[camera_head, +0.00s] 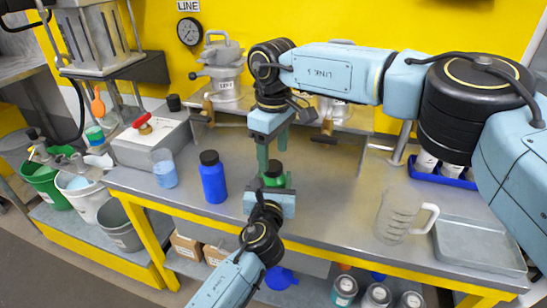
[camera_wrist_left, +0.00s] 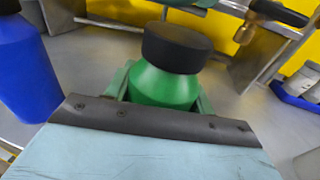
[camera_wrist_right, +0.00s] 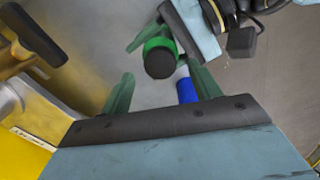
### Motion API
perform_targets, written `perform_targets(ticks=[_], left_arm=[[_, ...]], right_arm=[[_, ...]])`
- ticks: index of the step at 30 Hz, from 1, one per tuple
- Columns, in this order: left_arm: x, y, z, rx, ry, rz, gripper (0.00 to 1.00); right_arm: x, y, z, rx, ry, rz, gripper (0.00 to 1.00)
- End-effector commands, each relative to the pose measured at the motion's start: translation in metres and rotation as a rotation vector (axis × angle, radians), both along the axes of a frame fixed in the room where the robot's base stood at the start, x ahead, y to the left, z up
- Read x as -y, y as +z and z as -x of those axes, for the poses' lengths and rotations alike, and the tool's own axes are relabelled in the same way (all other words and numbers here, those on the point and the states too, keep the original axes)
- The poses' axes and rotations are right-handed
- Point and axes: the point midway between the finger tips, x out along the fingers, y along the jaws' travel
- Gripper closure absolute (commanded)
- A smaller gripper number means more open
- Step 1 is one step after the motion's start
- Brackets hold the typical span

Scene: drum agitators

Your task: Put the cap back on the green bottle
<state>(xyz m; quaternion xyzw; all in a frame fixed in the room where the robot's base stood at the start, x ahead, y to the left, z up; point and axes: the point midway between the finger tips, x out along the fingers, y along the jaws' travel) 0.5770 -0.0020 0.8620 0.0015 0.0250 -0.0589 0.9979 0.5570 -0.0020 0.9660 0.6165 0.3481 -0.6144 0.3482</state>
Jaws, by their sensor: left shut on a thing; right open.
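The green bottle (camera_head: 284,181) stands upright on the workbench, partly hidden by grippers. My left gripper (camera_head: 269,190) is shut around its body. The left wrist view shows its green shoulder (camera_wrist_left: 163,86) between the fingers. A black cap (camera_wrist_left: 175,47) sits on the bottle's top; I cannot tell how tightly it is seated. The cap also shows in the right wrist view (camera_wrist_right: 160,63). My right gripper (camera_head: 274,146) is open and empty, pointing down above the bottle. In the right wrist view the cap is beyond the fingertips, apart from them.
A blue bottle (camera_head: 213,182) with a black cap and a beaker of blue liquid (camera_head: 164,168) stand to the left. A clear jug (camera_head: 397,215) and a metal tray (camera_head: 478,246) are at the right. A metal stand (camera_head: 345,158) runs behind. The bench between bottle and jug is clear.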

Motion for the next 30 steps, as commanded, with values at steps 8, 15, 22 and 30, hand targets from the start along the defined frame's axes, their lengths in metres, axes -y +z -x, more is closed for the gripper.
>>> perform_targets(ticks=[8,15,22,30], left_arm=[[0.0,-0.001,0.0,-0.002,0.001,-0.001,1.0],[0.0,-0.001,0.0,-0.002,0.001,-0.001,1.0],[0.0,-0.001,0.0,-0.002,0.001,-0.001,1.0],[0.0,-0.001,0.0,-0.001,0.0,0.0,1.0]], right_arm=[[0.0,0.017,0.0,-0.001,0.0,0.001,0.38],[0.0,0.017,0.0,0.0,0.022,0.001,0.39],[-0.001,0.02,0.0,0.0,0.283,0.002,0.39],[-0.002,0.024,0.0,0.001,0.796,0.002,0.39]])
